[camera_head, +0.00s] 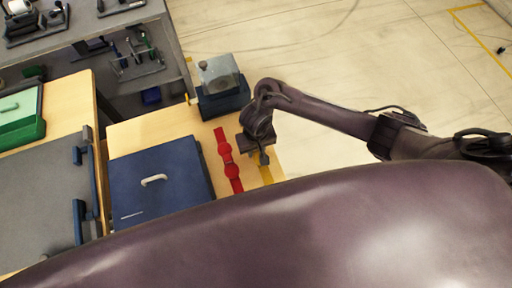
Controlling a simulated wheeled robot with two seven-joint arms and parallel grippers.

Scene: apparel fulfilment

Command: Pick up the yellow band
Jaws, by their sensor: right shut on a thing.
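The yellow band (266,175) lies along the right part of the light wooden table, and only a short stretch of it shows below my right gripper. My right gripper (263,157) points down over the band and is shut on it. The gripper hides the upper part of the band, and my own purple body cuts off the view below. I cannot tell whether the band is lifted off the table. My left gripper is not in view.
A red band (231,170) lies just left of my right gripper. Left of it is a dark blue case (160,182) with a white handle. A blue-grey box (222,90) stands at the table's far edge. Open floor (340,60) lies beyond and to the right.

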